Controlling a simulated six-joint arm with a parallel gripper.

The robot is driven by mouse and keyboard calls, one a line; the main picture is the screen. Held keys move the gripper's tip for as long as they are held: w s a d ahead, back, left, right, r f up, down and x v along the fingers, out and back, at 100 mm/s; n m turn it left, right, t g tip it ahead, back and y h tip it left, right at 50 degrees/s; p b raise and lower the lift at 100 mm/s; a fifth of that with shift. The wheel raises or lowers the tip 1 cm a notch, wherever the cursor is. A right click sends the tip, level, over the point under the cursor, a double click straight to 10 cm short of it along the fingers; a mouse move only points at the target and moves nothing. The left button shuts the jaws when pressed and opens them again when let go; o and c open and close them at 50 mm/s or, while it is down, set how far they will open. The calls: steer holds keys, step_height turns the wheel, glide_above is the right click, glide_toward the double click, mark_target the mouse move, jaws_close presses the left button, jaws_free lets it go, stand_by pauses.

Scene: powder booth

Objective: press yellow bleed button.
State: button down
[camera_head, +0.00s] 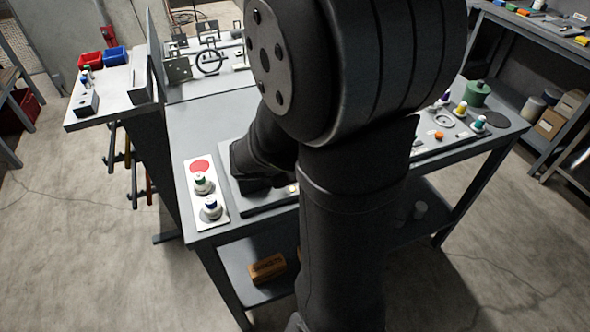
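No yellow bleed button can be made out for certain. A small pale button-like spot (293,188) shows on a dark plate (262,207) on the grey bench, right beside my arm, which partly covers it. A yellow-topped small container (460,108) stands on the right part of the bench, among others with purple and teal tops. My black arm fills the middle of the view and hides much of the bench. My gripper's fingers cannot be made out.
A white panel (206,193) at the bench's front left carries a red disc and two bottles with green and blue tops. A green container (478,93) stands at the right. A brown block (267,268) lies on the lower shelf.

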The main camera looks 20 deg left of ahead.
steer(key=shift+f, duration=0.4)
stand_by(0.4)
steer(key=shift+s+d+f, duration=0.15)
steer(key=shift+s+f, duration=0.05)
steer(key=shift+f, duration=0.2)
stand_by(0.4)
steer(key=shift+w+r, duration=0.15)
steer(key=shift+r, duration=0.9)
steer(key=shift+r, duration=2.45)
